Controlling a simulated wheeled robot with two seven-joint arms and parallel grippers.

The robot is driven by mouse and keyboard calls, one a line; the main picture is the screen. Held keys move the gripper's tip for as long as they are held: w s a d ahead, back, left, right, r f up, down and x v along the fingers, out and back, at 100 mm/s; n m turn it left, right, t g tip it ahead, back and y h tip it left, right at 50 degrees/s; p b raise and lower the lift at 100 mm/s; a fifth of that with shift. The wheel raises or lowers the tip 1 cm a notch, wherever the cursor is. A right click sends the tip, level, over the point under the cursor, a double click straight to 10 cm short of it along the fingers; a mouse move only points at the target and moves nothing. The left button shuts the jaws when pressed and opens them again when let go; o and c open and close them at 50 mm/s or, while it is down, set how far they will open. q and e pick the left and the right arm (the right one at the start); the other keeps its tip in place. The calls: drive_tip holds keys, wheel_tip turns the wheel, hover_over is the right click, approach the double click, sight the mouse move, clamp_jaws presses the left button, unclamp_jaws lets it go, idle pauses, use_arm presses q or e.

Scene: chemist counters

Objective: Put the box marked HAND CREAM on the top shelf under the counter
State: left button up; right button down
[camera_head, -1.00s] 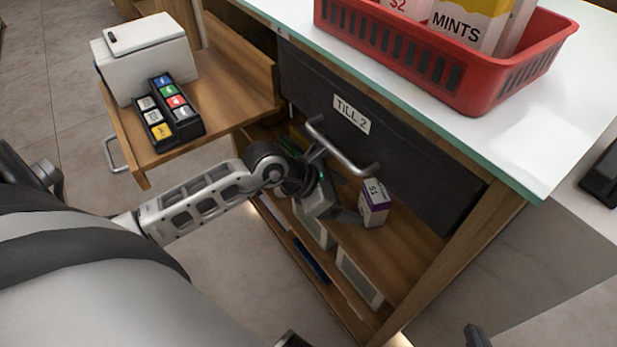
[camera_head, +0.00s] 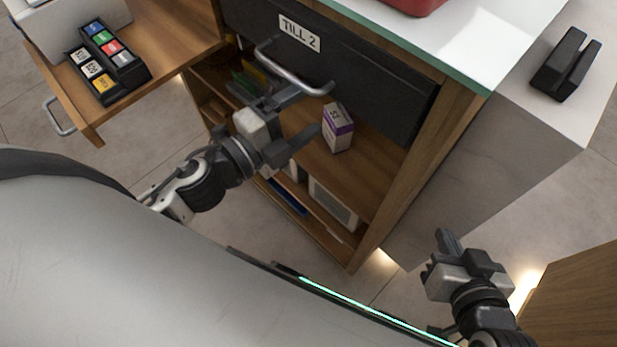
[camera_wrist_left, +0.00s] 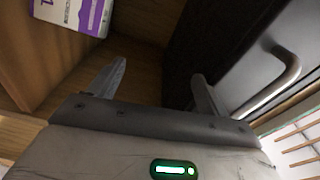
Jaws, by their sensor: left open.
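A white and purple box (camera_head: 338,127) stands on the upper shelf (camera_head: 313,155) under the counter, below the TILL 2 drawer. The label that shows on it is small; I cannot read HAND CREAM. It also shows at the top left of the left wrist view (camera_wrist_left: 75,14). My left gripper (camera_head: 306,118) is open and empty, just left of the box and apart from it, below the drawer handle. In the left wrist view its fingers (camera_wrist_left: 155,85) have only bare shelf between them. My right gripper (camera_head: 440,255) is at the lower right, away from the counter, with no box at it.
The TILL 2 drawer (camera_head: 385,85) is shut, and its bar handle (camera_head: 290,75) sticks out close above my left gripper. A pulled-out drawer (camera_head: 165,40) at the left holds a keypad (camera_head: 108,62). A lower shelf holds boxed items (camera_head: 333,203). A black stand (camera_head: 567,65) is on the right counter.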

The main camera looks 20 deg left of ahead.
use_arm(q)
drive_tip(key=s+d+f+n+g+y, duration=0.1)
drive_tip(key=s+d+f+n+g, duration=0.1)
drive_tip(key=n, duration=0.7)
drive_tip(key=s+d+f+n+g+y, duration=0.2)
drive_tip(key=s+f+n+g, duration=0.1)
drive_tip(key=f+n, duration=0.4)
drive_tip(key=s+n, duration=0.1)
drive_tip(key=n, duration=0.2)
drive_tip(key=shift+s+f+g, duration=0.2)
drive_tip(key=shift+s+g, duration=0.1)
drive_tip(key=shift+s, duration=0.1)
